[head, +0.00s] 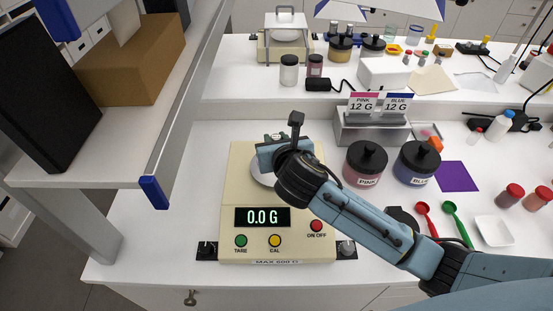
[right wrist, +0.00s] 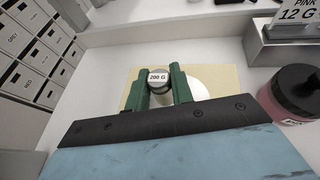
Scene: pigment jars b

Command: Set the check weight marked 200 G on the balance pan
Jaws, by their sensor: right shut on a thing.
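In the head view my right gripper (head: 277,138) is over the back part of the cream balance (head: 280,244), and the weight is largely hidden there. The pale round balance pan (head: 261,176) is partly covered by my wrist; it also shows in the right wrist view (right wrist: 199,90). The display (head: 263,217) reads 0.0 G. My left gripper is not in view.
A pink jar (head: 363,168) and a blue jar (head: 416,168) stand right of the balance, before a grey stand (head: 370,130) with 12 G cards. A raised shelf with a metal edge (head: 190,100) flanks the left. The bench left of the balance is clear.

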